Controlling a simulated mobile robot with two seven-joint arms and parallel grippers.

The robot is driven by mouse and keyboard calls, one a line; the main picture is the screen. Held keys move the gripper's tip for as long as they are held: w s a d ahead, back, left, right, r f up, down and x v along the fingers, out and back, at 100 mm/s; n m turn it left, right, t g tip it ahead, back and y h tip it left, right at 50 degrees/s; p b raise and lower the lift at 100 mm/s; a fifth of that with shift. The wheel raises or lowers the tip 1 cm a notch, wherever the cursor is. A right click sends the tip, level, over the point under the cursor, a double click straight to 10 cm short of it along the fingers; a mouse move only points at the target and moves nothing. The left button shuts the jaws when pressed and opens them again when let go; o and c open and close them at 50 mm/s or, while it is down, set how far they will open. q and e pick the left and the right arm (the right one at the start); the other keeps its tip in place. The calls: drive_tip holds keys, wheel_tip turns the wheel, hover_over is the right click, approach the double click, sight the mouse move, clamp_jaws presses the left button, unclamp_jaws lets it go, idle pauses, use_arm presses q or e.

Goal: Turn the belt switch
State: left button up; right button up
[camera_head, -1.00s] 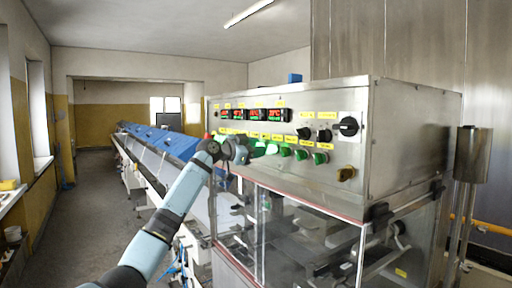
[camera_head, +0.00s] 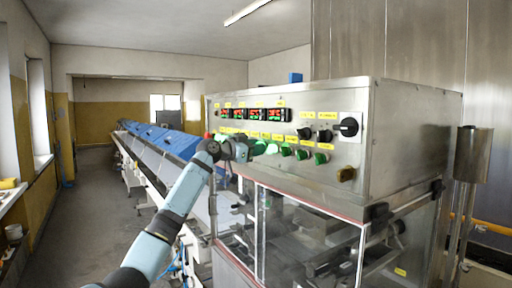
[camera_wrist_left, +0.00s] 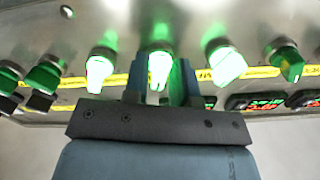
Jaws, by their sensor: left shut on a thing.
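A row of green switches runs along the front of the steel control panel (camera_head: 415,140). In the left wrist view the lit middle switch (camera_wrist_left: 158,66) sits between the two fingers of my left gripper (camera_wrist_left: 157,82), which is shut on it. Lit switches stand on either side of it, one at left (camera_wrist_left: 102,68) and one at right (camera_wrist_left: 226,64). In the head view my left gripper (camera_head: 246,149) is at the panel's left part and hides the switch it holds. The switch labels are too small to read. My right gripper is out of view.
Red and green displays (camera_head: 254,115) sit above the switches. A large black rotary switch (camera_head: 348,127) is at the panel's right. Clear guard panels (camera_head: 310,235) are below. A long conveyor with blue covers (camera_head: 165,140) runs back at left, beside open floor (camera_head: 90,215).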

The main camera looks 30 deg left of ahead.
use_arm(q)
drive_tip(key=n+p, duration=0.3)
drive_tip(key=n, duration=0.5)
drive_tip(key=shift+r+n, duration=0.1)
drive_tip(key=shift+n, duration=0.3)
idle(0.4)
drive_tip(key=o, duration=0.7)
drive_tip(key=shift+s, duration=0.1)
drive_tip(key=b+v, duration=0.4)
drive_tip(key=v, duration=0.9)
drive_tip(key=shift+s+a, duration=0.2)
drive_tip(key=shift+s, duration=0.1)
